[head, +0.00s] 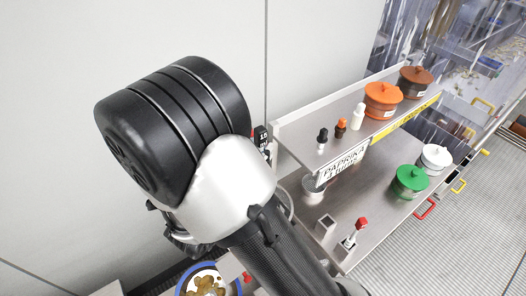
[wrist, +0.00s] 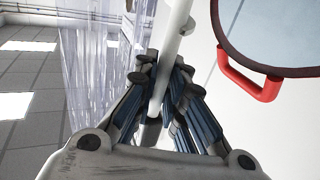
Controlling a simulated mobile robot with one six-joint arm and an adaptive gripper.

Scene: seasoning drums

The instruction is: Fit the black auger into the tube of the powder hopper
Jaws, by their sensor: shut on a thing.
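In the wrist view my gripper (wrist: 161,62) is shut on a pale rod-like thing (wrist: 164,72). It runs up between the fingers to a white end at the top edge. I see no black screw shape on it, so I cannot tell whether it is the auger. In the head view my arm hides the gripper and whatever it holds. A small black-topped piece (head: 322,139) stands upright on the cart's upper shelf, apart from my arm. I cannot make out the powder hopper's tube in either view.
The metal cart (head: 295,135) bears orange (head: 382,101), brown (head: 414,82), green (head: 410,182) and white (head: 436,157) pots. A blue-rimmed drum (head: 236,287) with brown contents shows at the bottom edge. In the wrist view a round rim with a red handle (wrist: 247,82) is at right.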

